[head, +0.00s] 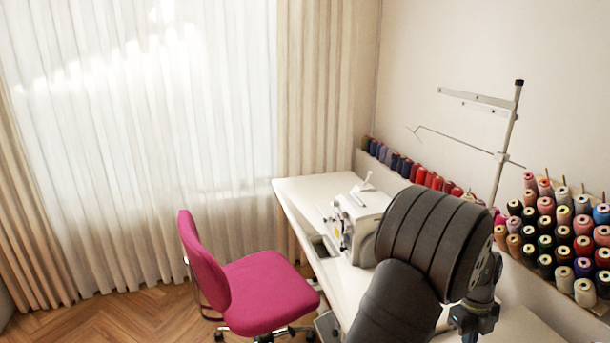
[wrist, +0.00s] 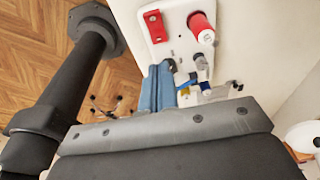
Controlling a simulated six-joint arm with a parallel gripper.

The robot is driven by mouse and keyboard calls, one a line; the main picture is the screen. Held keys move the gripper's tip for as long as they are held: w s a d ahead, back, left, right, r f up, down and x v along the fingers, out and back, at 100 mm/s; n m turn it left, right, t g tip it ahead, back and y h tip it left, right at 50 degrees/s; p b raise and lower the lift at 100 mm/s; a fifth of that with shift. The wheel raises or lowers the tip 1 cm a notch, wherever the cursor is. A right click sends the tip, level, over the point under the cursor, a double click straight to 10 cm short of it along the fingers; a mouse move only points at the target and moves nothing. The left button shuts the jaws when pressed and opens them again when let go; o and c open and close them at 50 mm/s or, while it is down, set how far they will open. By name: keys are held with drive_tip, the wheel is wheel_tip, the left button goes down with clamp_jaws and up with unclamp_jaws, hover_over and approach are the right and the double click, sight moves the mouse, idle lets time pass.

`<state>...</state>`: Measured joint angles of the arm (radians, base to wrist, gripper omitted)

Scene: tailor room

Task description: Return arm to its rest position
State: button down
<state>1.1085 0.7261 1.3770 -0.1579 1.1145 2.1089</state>
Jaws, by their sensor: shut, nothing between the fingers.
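My gripper shows in the wrist view (wrist: 160,70) as two blue-grey fingers pressed together, with nothing between them. In that view the fingers lie over a white board that carries a red block and a red spool; I cannot tell whether they touch it. In the head view my dark arm covers the right front of the table, and the fingers cannot be made out there.
A white table (head: 300,193) holds a white sewing machine (head: 367,222), partly hidden by my arm. A pink chair (head: 262,290) stands at its left. A rack of thread spools (head: 555,235) and a thread stand (head: 505,150) are close to my arm's right. Wooden floor is free at lower left.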

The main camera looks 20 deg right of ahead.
wheel_tip(320, 180, up, 2)
drive_tip(key=shift+w+r, duration=0.1)
drive_tip(key=shift+w, duration=0.05)
idle(0.3)
